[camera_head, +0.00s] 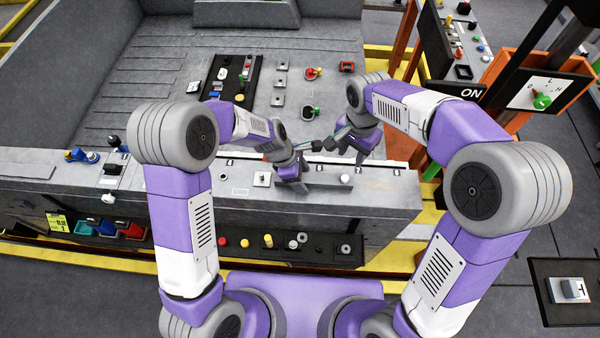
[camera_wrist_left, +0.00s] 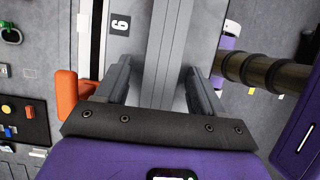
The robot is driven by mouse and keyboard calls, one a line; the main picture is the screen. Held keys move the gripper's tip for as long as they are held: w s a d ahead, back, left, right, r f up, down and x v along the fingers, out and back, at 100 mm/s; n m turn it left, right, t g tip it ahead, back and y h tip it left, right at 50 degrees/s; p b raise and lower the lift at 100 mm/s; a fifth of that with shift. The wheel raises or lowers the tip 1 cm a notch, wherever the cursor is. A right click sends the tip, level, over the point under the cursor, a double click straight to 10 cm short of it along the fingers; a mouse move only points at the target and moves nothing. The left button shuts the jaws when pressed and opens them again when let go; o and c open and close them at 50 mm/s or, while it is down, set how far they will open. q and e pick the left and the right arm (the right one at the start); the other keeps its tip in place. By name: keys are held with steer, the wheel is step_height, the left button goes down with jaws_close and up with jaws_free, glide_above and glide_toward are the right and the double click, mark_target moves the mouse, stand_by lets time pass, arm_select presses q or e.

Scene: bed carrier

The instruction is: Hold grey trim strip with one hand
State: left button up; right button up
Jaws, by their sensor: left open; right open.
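My left gripper (camera_head: 293,184) points down over the front ledge of the bed carrier. In the left wrist view its two fingers (camera_wrist_left: 160,75) are apart, one on each side of a long grey bar that looks like the grey trim strip (camera_wrist_left: 168,35). I see gaps beside the bar, so the fingers do not clearly touch it. In the head view the strip is largely hidden by the gripper and hard to tell from the grey ledge. My right gripper (camera_head: 360,157) is open, close to the right of the left one, with its fingertips partly hidden.
A black panel with buttons (camera_head: 233,80) and several small fittings lie on the grey bed behind the grippers. A rail with coloured knobs (camera_head: 300,245) runs along the front. An orange part (camera_wrist_left: 67,95) is close to the left finger in the left wrist view.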

arm_select(q)
steer(key=c, duration=1.1)
steer(key=shift+c, duration=0.2)
arm_select(e)
steer(key=shift+o, duration=0.8)
steer(key=n, duration=0.7)
glide_above(345, 177)
step_height(345, 177, down, 4)
steer(key=shift+f, duration=3.65)
